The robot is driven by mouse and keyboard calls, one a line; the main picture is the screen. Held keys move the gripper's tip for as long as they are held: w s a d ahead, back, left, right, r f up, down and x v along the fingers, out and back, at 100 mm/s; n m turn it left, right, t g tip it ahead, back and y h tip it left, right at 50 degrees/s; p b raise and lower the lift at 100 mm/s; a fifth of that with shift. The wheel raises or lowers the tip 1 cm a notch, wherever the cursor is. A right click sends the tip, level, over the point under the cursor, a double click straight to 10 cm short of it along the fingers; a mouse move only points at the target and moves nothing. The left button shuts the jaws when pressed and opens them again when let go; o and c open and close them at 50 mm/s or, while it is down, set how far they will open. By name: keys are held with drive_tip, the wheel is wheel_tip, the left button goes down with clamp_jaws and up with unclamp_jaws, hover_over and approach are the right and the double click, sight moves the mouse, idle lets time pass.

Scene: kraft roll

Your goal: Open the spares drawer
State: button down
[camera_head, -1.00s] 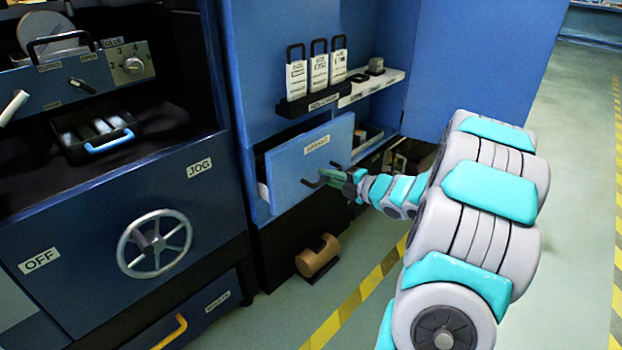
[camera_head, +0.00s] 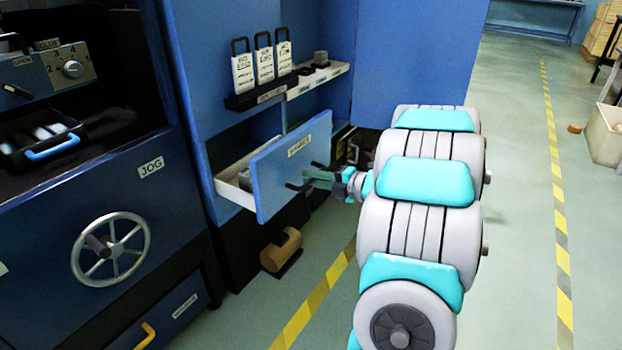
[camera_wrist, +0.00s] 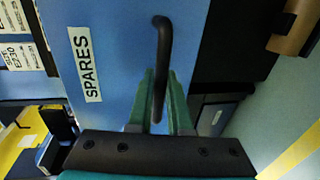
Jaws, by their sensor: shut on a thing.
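The spares drawer (camera_head: 286,170) is a blue-fronted drawer with a white label, pulled part way out of the blue cabinet. Its pale side wall and part of its inside show behind the front. The label reads SPARES in the wrist view (camera_wrist: 84,64). Its dark bar handle (camera_wrist: 162,60) stands out from the front. My gripper (camera_head: 318,178) is at the handle, and in the wrist view its green fingers (camera_wrist: 160,98) are shut around the bar. The drawer's far interior is hidden.
A brown roll (camera_head: 282,250) lies on a dark holder below the drawer. An open blue cabinet door (camera_head: 415,60) stands behind my arm. White tagged holders (camera_head: 263,68) sit on the shelf above. A handwheel (camera_head: 110,248) projects at left.

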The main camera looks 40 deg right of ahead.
drive_tip(key=c, duration=0.9)
unclamp_jaws()
drive_tip(key=shift+o, duration=0.2)
drive_tip(key=v, duration=0.7)
drive_tip(key=shift+s, duration=0.4)
drive_tip(key=shift+d, duration=0.1)
